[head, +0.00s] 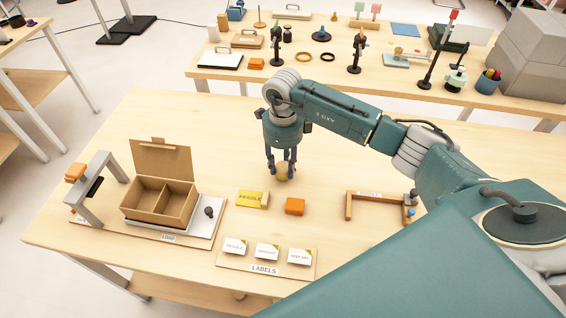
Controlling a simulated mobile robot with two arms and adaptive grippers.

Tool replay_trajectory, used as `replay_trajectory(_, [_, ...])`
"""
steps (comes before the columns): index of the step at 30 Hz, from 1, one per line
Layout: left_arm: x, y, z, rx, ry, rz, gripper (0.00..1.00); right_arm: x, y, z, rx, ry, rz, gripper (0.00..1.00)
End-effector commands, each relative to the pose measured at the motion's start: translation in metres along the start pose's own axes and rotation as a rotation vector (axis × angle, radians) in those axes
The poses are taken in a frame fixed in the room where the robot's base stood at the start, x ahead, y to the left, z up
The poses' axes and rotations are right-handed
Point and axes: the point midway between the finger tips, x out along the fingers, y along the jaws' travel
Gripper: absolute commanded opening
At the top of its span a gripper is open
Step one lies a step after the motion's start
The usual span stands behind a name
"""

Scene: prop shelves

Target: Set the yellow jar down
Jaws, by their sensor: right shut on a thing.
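My right gripper (283,166) points down over the middle of the near table. Its fingers are shut on a small, dull tan-yellow rounded thing (284,173). The fingers partly cover it, and its jar shape is hard to make out. No other yellow jar shows. I cannot tell whether its underside touches the table. It is just behind a yellow card marked FRAGILE (251,198) and an orange block (295,206). My left gripper is not in view.
An open cardboard box (158,201) stands on the left, beside a grey arch-shaped stand (92,188). A LABELS board (265,264) lies in front, and a wooden frame (349,206) lies on the right. Bare table surrounds the gripper's left and back. A second table (290,73) behind holds several props.

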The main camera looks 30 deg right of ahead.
Motion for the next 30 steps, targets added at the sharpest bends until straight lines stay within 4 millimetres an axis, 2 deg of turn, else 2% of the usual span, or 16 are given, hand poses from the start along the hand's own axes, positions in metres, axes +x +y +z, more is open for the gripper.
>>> replay_trajectory(9, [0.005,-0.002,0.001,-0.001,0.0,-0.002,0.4,0.004,0.0,0.001,0.0,-0.002,-0.001,0.06])
replay_trajectory(10, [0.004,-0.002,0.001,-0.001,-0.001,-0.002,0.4,0.003,0.0,0.001,0.0,-0.002,-0.001,0.39])
replay_trajectory(12, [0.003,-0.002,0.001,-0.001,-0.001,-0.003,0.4,0.002,0.0,0.001,0.0,-0.001,-0.001,0.53])
replay_trajectory(24, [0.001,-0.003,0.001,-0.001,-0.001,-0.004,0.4,-0.004,-0.001,0.001,0.0,-0.002,-0.002,0.53])
replay_trajectory(26, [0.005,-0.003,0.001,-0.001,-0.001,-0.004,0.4,-0.011,-0.001,0.001,-0.001,-0.004,-0.004,0.53])
replay_trajectory(30, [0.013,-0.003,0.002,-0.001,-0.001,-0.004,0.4,-0.038,-0.002,0.002,-0.001,-0.005,-0.006,0.53])
